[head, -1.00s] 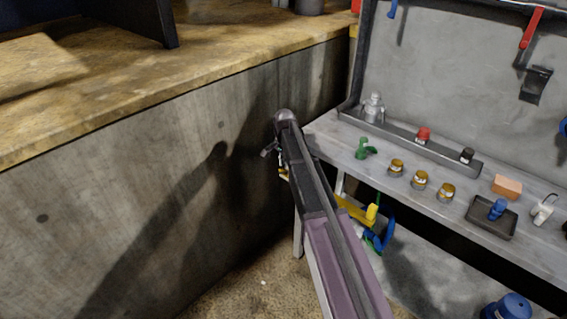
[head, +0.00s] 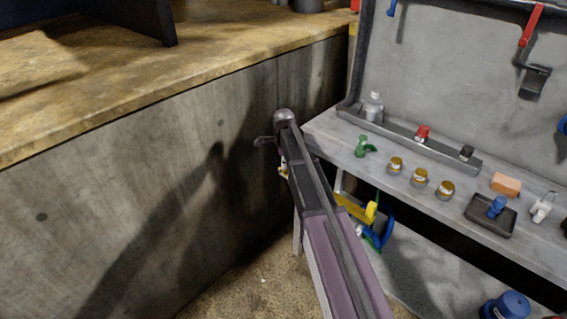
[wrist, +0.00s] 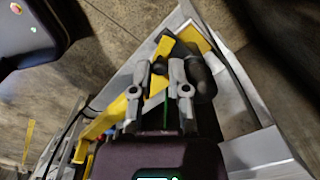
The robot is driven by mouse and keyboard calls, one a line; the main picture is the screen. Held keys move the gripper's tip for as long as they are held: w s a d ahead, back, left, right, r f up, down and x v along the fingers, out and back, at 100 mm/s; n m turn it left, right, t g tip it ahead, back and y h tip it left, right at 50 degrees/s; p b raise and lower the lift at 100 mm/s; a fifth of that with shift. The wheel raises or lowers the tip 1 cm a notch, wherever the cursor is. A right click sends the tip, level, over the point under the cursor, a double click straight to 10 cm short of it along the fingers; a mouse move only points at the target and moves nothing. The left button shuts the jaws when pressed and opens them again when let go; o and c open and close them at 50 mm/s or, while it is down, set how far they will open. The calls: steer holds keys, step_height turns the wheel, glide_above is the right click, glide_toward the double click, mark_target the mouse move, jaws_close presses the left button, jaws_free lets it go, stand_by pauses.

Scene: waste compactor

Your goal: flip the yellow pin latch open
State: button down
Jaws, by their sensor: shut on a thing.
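In the wrist view my gripper (wrist: 159,68) has its two grey fingers close together, shut on the yellow pin latch (wrist: 163,47), which shows at and just beyond the fingertips. A dark rounded part (wrist: 201,78) lies right beside the right finger. The exact contact is partly hidden by the fingers. In the head view my forearm covers most of the gripper and the latch, and only small pale and grey bits show at its left edge.
A grey workbench (head: 335,140) with small jars and bottles stands to the right. Yellow and blue parts (head: 357,210) sit beneath it. A concrete wall with a worn counter (head: 230,60) stands close on the left. A long yellow bar (wrist: 97,125) lies left of my gripper.

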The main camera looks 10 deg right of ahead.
steer(key=shift+s, duration=0.15)
steer(key=c, duration=0.7)
jaws_free()
steer(key=shift+o, duration=0.3)
steer(key=shift+w+d, duration=0.1)
steer(key=shift+w, duration=0.15)
